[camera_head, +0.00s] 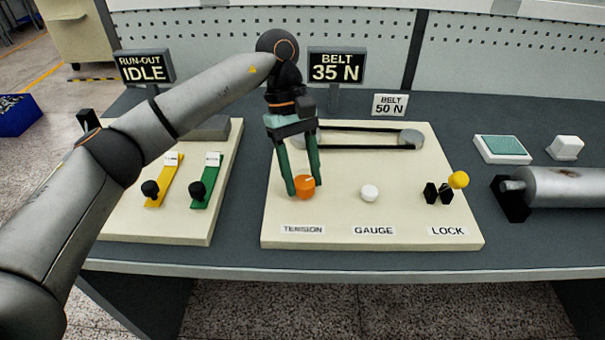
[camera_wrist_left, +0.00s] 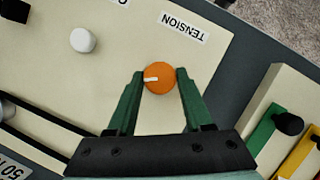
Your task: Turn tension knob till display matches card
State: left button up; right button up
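The orange tension knob (camera_head: 305,187) stands on the cream panel above the TENSION label (camera_head: 302,230). It also shows in the left wrist view (camera_wrist_left: 160,78), with its white pointer mark toward the left finger there. My left gripper (camera_head: 304,186) points down with its green fingers on either side of the knob, and in the wrist view (camera_wrist_left: 160,75) both fingertips meet its edges. The belt display (camera_head: 336,67) reads 35 N. The belt card (camera_head: 390,105) reads 50 N. My right gripper is not in view.
On the same panel are a white gauge button (camera_head: 369,193), a yellow-knobbed lock lever (camera_head: 457,180) and a belt loop (camera_head: 368,127). The left panel holds yellow (camera_head: 163,187) and green (camera_head: 206,181) levers under the IDLE display (camera_head: 143,67). A grey roller (camera_head: 565,187) lies at right.

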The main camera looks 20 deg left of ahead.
pick_arm(q)
jog(key=o, duration=0.4)
jog(key=shift+r, duration=0.1)
jog(key=p+v, duration=0.2)
jog(key=v, duration=1)
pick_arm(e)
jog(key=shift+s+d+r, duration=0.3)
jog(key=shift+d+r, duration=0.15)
pick_arm(q)
jog(key=shift+r, duration=0.15)
